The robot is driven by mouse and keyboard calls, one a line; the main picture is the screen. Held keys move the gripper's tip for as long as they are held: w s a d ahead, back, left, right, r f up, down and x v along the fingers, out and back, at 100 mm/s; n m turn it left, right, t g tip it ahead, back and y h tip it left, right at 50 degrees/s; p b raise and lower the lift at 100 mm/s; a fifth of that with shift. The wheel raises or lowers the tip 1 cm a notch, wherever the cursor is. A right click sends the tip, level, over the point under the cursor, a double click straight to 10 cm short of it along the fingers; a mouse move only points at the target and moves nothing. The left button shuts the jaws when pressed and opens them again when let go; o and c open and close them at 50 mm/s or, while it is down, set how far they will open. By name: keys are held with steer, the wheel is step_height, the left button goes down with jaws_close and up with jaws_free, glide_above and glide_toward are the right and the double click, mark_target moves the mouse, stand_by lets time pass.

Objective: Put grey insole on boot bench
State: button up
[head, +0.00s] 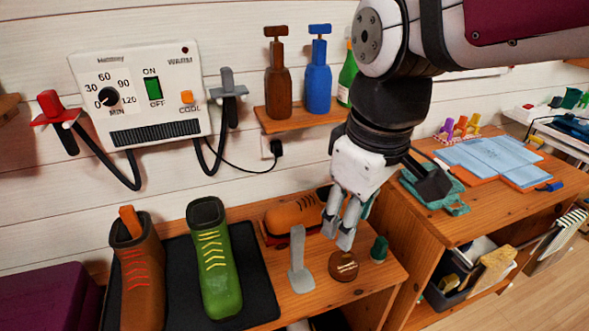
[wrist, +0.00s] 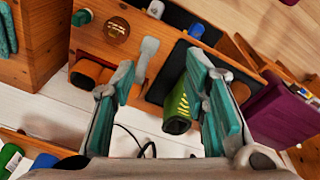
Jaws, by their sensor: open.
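A long grey piece (head: 301,270), which looks like the grey insole, is on the wooden boot bench (head: 378,277), right of the black mat. I cannot tell whether it lies flat or stands. It also shows in the wrist view (wrist: 148,58), between my fingers and nearer the left one. My gripper (head: 347,230) is open and empty, above the bench and to the right of the grey piece in the head view. In the wrist view its two teal-padded fingers (wrist: 160,65) are spread wide. The gripper appears apart from the insole.
A green boot (head: 213,265) and a brown boot (head: 138,275) with an orange piece in its top stand left. An orange shoe (head: 292,216), round brown tin (head: 343,266) and small green item (head: 379,248) crowd the bench. A wall dryer (head: 140,92) and bottle shelf (head: 300,119) are behind.

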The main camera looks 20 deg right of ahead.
steer(key=s+m, duration=0.5)
steer(key=s, duration=0.2)
steer(key=shift+s+f+t, duration=0.4)
steer(key=shift+a, duration=0.1)
step_height(320, 180, up, 8)
steer(key=t+p, duration=0.1)
steer(key=p, duration=0.6)
steer(key=shift+r+t, duration=0.25)
steer(key=shift+t, duration=0.05)
